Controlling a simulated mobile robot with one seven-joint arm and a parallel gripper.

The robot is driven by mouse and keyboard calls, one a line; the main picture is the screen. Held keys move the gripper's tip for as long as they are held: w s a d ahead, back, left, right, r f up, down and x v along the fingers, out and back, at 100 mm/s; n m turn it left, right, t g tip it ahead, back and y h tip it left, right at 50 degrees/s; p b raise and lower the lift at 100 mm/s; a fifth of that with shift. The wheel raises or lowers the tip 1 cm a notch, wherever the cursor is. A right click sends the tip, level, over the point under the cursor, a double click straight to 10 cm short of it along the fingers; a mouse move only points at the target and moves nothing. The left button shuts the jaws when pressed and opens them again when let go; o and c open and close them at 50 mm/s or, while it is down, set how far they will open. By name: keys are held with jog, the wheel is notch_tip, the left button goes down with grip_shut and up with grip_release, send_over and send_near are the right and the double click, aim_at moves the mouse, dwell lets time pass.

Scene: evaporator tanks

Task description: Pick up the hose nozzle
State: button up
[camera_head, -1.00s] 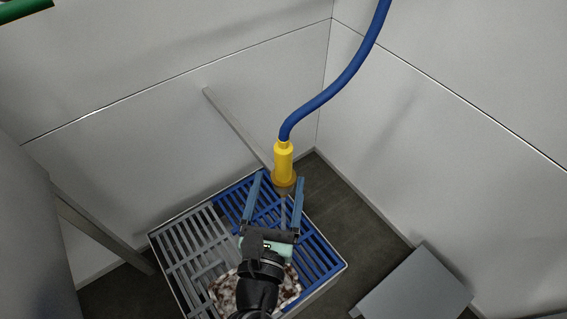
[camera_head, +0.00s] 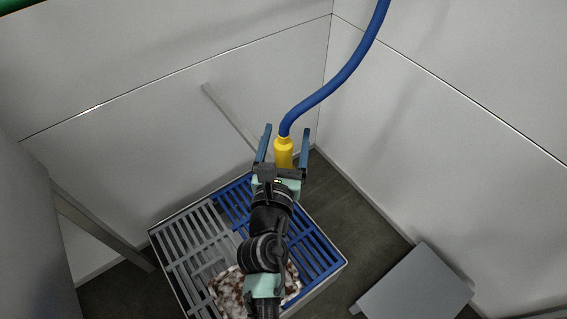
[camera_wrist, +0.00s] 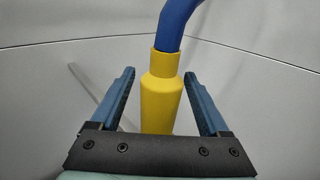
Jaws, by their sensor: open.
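The hose nozzle (camera_head: 284,151) is a yellow body on the end of a blue hose (camera_head: 335,88) that comes down from the top of the head view. My gripper (camera_head: 287,129) is open, with its two blue fingers on either side of the yellow body. In the wrist view the nozzle (camera_wrist: 160,100) stands upright between the fingers, with a visible gap on each side. The lower end of the nozzle is hidden behind the gripper's palm in both views.
A crate (camera_head: 175,255) with grey and blue slatted grating stands below my arm, with a brown-and-white speckled patch (camera_head: 228,290) on it. Pale walls meet in a corner behind the nozzle. A grey box (camera_head: 415,290) is at the lower right. Dark floor (camera_head: 350,205) lies between.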

grip_shut()
dwell(0.4)
jog(key=shift+r, duration=0.2)
notch_tip(320, 180, up, 10)
jog(key=p, duration=0.8)
jog(key=shift+w+d+f, duration=0.1)
jog(key=shift+w, duration=0.05)
